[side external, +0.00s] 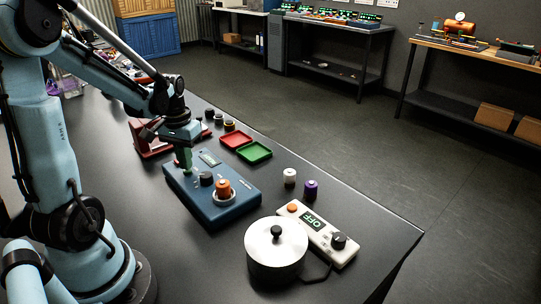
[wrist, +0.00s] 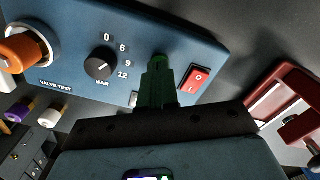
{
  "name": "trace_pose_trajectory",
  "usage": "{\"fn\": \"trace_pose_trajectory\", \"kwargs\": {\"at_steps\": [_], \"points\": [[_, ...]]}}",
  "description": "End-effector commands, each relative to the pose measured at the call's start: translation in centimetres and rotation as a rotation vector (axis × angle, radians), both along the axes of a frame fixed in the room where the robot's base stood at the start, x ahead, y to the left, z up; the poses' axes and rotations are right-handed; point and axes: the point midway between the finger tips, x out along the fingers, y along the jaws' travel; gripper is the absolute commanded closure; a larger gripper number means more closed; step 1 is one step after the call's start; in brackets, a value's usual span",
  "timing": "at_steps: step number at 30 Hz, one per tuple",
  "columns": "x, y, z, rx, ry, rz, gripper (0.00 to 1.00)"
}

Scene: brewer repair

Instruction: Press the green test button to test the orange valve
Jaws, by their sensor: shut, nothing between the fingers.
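The blue valve test box (side external: 228,212) sits on the black table, and its top fills much of the wrist view (wrist: 75,30). The orange valve (side external: 223,187) stands upright in a pale ring on the box; it also shows at the wrist view's left edge (wrist: 22,48). My gripper (side external: 184,168) is shut and empty, its green fingers pointing down at the far left part of the box. In the wrist view the fingertips (wrist: 158,62) are between the black dial and the red switch. I cannot see a separate green button; the fingers may hide it. Contact cannot be told.
The black dial (wrist: 100,66) and red switch (wrist: 195,79) flank my fingers. A red tray (side external: 235,139), green tray (side external: 254,152), white valve (side external: 290,176) and purple valve (side external: 311,189) stand right. A pot (side external: 272,262) and a heater reading OFF (side external: 342,256) are in front.

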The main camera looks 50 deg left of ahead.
Motion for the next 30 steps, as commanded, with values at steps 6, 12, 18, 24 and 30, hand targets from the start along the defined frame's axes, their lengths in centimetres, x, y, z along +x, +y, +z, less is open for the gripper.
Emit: {"fn": "trace_pose_trajectory", "kwargs": {"at_steps": [6, 12, 18, 24, 30], "points": [[-0.01, -0.01, -0.61, 0.000, 0.000, 0.000, 1.00], [-0.02, -0.01, -0.72, 0.000, 0.000, 0.000, 1.00], [0.00, 0.00, -0.93, 0.000, 0.000, 0.000, 1.00], [0.00, 0.00, -0.93, 0.000, 0.000, 0.000, 1.00], [0.01, 0.01, -0.06, 0.000, 0.000, 0.000, 1.00]]}}
